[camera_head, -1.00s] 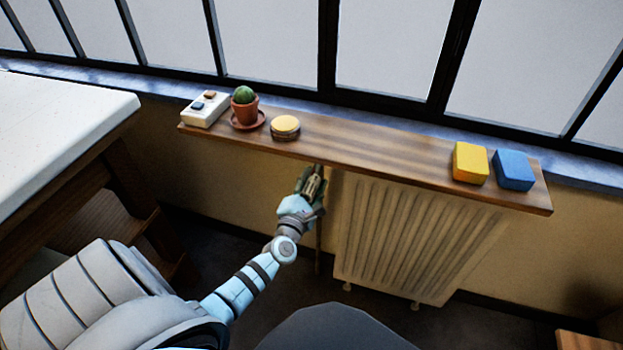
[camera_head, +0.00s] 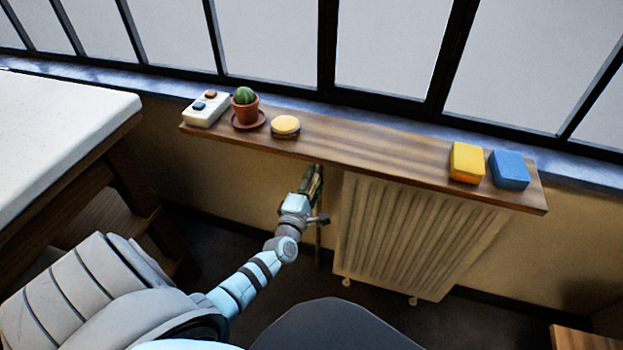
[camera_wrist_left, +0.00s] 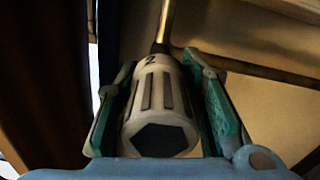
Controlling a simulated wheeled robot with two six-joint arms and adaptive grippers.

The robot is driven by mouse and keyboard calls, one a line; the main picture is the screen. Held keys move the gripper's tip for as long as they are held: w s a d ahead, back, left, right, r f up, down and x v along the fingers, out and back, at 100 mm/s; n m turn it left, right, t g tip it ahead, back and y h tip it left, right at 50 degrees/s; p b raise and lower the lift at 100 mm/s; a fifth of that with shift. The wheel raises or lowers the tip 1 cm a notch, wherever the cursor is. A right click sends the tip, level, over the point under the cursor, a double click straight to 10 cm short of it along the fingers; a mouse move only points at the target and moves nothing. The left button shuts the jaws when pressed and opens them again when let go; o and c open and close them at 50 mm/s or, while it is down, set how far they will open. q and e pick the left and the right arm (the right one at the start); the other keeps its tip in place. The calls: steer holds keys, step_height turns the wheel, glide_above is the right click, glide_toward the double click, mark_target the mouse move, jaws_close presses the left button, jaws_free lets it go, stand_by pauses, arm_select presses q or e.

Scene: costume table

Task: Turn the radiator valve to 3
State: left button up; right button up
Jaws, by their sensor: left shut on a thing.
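The radiator valve (camera_wrist_left: 159,100) shows in the left wrist view as a white ribbed knob with a dark hexagonal end. The digit 2 is visible on its upper collar, near a brass pipe. My left gripper (camera_wrist_left: 163,105) is shut on the knob, with one green-padded finger on each side. In the head view my left gripper (camera_head: 313,188) is under the shelf, just left of the white radiator (camera_head: 415,235); the knob is hidden there. My right gripper is not in view.
A wooden shelf (camera_head: 380,150) above the radiator carries a white switch box (camera_head: 206,109), a potted cactus (camera_head: 245,108), a round yellow-topped tin (camera_head: 285,126), a yellow block (camera_head: 467,162) and a blue block (camera_head: 509,169). A white-topped table (camera_head: 60,130) stands at the left.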

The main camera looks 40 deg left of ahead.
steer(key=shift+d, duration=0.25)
arm_select(q)
steer(key=o, duration=1.1)
steer(key=shift+o, duration=0.2)
steer(key=v, duration=1.2)
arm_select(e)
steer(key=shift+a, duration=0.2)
